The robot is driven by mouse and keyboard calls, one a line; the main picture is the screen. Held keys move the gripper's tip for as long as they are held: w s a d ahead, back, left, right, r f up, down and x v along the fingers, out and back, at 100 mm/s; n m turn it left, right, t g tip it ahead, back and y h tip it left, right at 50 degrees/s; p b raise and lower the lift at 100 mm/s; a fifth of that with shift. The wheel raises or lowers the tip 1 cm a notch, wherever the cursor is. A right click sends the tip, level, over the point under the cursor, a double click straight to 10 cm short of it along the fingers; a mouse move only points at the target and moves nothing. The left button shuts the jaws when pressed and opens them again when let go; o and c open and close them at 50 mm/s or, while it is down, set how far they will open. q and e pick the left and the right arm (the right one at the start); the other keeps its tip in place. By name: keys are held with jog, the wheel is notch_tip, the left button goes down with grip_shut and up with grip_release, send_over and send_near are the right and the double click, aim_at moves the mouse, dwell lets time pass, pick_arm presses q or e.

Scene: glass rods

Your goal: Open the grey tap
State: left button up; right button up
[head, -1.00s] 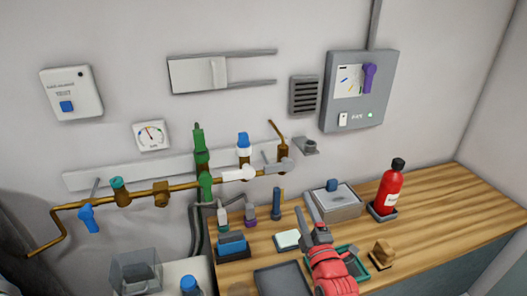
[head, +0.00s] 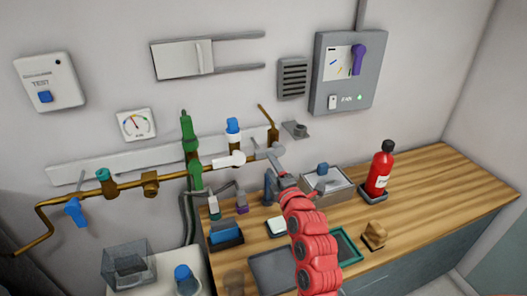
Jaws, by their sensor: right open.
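The grey tap (head: 270,152) sits at the right end of the brass pipe (head: 120,188) on the wall, with its grey lever pointing left. My right gripper (head: 279,167) is open, just below the grey tap, with its fingers pointing up toward it. The fingers overlap the area under the tap in the picture; I cannot tell whether they touch it. Its red arm comes up from the bottom of the view. My left gripper is not in view.
A white-handled tap (head: 229,160), a green valve (head: 190,150) and a blue-handled tap (head: 75,212) are on the same pipe. The right countertop is mostly clear.

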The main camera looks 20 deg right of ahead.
aim_at(264, 156)
jog(key=shift+w+a+p, duration=0.15)
jog(key=shift+w+p, duration=0.9)
jog(key=shift+w, duration=2.55)
grip_shut()
